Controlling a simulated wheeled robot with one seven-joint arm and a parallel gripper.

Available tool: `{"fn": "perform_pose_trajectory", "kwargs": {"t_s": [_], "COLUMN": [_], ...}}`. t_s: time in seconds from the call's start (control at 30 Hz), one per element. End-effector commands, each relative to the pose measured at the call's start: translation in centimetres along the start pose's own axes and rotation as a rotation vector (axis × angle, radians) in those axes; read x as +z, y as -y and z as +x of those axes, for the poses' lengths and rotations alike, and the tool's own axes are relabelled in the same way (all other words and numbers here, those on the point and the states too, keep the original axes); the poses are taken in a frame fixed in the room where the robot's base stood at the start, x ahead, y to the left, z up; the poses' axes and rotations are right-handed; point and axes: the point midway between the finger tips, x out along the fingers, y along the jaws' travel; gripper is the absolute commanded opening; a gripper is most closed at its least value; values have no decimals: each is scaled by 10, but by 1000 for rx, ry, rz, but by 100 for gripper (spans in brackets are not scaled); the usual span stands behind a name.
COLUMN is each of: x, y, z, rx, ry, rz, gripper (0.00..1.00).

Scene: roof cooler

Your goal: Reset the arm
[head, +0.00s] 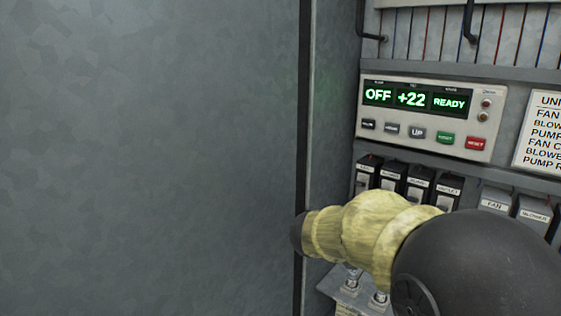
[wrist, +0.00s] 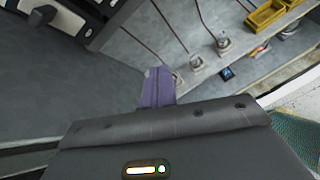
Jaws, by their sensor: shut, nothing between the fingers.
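My gripper (wrist: 157,88) shows in the wrist view as purple fingers held together, with nothing between them. Its fingertips appear over a grey metal surface. In the head view my arm reaches across the lower right, and the fingers cannot be made out there. A control panel (head: 372,141) in the head view has a green display (head: 411,99) reading OFF, +22 and READY. Below the display is a row of buttons, including a green one (head: 445,138) and a red RESET button (head: 475,143). My arm is below the panel and does not cover it.
Black breakers (head: 391,176) stand in a row under the panel, partly hidden by my arm. Grey FAN and BLOWER relays (head: 494,199) are to their right. A grey metal door or wall (head: 150,160) fills the left. The wrist view shows a shelf with a yellow bin (wrist: 266,16).

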Motion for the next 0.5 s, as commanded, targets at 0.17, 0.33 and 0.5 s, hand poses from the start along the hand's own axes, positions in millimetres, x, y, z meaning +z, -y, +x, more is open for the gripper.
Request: {"fn": "perform_pose_trajectory", "kwargs": {"t_s": [0.17,0.33,0.5], "x": [-66,-120,-167], "y": [72,126,168], "z": [21,23,19], "rx": [-179,-371,-577], "ry": [-210,-347,-417], "rz": [370,756,1169], "gripper": [0,0,0]}}
